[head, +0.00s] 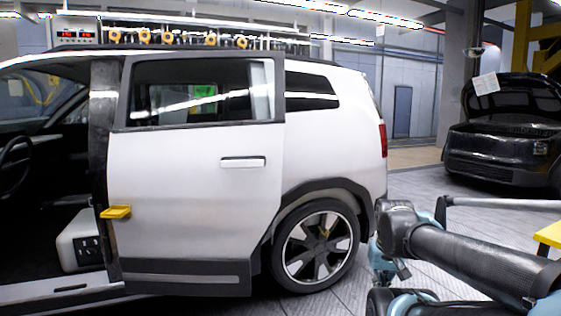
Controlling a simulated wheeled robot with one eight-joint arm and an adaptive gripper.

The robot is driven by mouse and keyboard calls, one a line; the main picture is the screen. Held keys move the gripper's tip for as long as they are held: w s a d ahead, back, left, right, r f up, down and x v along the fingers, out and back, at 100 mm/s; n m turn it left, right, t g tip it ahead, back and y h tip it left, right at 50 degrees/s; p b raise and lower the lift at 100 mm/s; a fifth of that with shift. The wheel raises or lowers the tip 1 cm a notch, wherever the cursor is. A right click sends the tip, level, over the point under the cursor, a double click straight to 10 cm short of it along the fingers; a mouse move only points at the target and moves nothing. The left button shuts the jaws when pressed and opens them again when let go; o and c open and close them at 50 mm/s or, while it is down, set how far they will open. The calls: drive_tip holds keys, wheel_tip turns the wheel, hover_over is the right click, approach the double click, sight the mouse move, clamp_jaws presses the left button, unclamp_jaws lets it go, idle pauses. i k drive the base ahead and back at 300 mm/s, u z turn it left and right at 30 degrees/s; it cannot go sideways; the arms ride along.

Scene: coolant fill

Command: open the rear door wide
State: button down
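The rear door (190,190) of the white car is in the middle left of the head view. A yellow piece (116,212) sticks out at the door's front edge. My arm shows at the lower right, apart from the door and beyond the rear wheel in the picture. My gripper cannot be made out in this view.
The front doorway at the left is open, showing a steering wheel (14,150) and a light box-like part (80,240). The rear wheel (317,246) is right of the door. A black car (505,140) with its hood raised stands at far right. Grey floor (420,190) lies between the cars.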

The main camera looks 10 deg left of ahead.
sight(184, 223)
drive_tip(key=i, duration=0.9)
drive_tip(key=z, duration=0.1)
